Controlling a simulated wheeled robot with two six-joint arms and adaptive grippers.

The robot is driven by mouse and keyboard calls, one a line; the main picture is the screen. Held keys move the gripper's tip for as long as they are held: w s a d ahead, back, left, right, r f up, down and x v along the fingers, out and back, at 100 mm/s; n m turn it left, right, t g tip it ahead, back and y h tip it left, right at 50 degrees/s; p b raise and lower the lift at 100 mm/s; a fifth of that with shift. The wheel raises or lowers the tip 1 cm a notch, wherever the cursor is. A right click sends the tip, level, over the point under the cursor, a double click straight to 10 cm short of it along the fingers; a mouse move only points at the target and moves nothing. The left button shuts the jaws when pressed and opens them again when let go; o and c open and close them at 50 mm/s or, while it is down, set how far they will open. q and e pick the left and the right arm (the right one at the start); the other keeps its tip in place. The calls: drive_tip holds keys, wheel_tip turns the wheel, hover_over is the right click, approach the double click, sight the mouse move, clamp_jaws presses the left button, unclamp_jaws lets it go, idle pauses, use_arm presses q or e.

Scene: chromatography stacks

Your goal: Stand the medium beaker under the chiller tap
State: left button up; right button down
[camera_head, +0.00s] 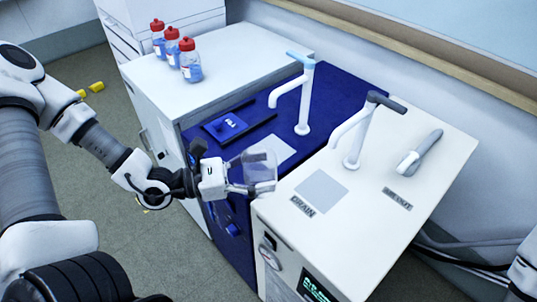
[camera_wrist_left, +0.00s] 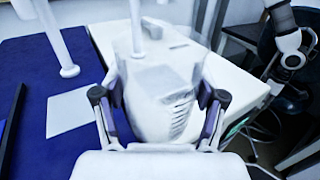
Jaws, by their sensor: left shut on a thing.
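My left gripper (camera_head: 240,185) is shut on a clear beaker (camera_head: 261,168), held in the air at the near edge of the blue and white units. In the left wrist view the beaker (camera_wrist_left: 160,92) sits between both fingers, with graduation marks on its side. A white tap with a dark lever (camera_head: 360,130) stands on the white unit, above a grey square (camera_head: 322,191) by the word DRAIN. A white tap with a light blue lever (camera_head: 304,95) stands on the blue top, near a pale square (camera_head: 272,149). No label clearly names the chiller. My right gripper is out of view.
The white unit (camera_head: 370,222) has a gauge and a display on its front, and a grey-handled fitting (camera_head: 420,152) on top. A dark blue tray (camera_head: 228,126) lies on the blue top. Several red-capped bottles (camera_head: 172,47) stand on the white cabinet behind.

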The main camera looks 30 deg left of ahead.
use_arm(q)
drive_tip(key=w+a, duration=0.1)
drive_tip(key=w, duration=0.4)
drive_tip(key=w+a+f, duration=0.1)
drive_tip(key=w+a, duration=0.1)
drive_tip(key=w, duration=0.2)
drive_tip(key=w+a, duration=0.2)
drive_tip(key=w, duration=0.3)
drive_tip(key=shift+w+f+p, duration=0.25)
drive_tip(key=shift+w+p, duration=0.05)
drive_tip(key=shift+p, duration=0.05)
drive_tip(key=shift+w+a+f, duration=0.1)
drive_tip(key=shift+w+f, duration=0.1)
drive_tip(key=shift+w, duration=0.1)
wheel_tip(320, 180, down, 3)
drive_tip(key=shift+f, duration=0.25)
drive_tip(key=o, duration=1.2)
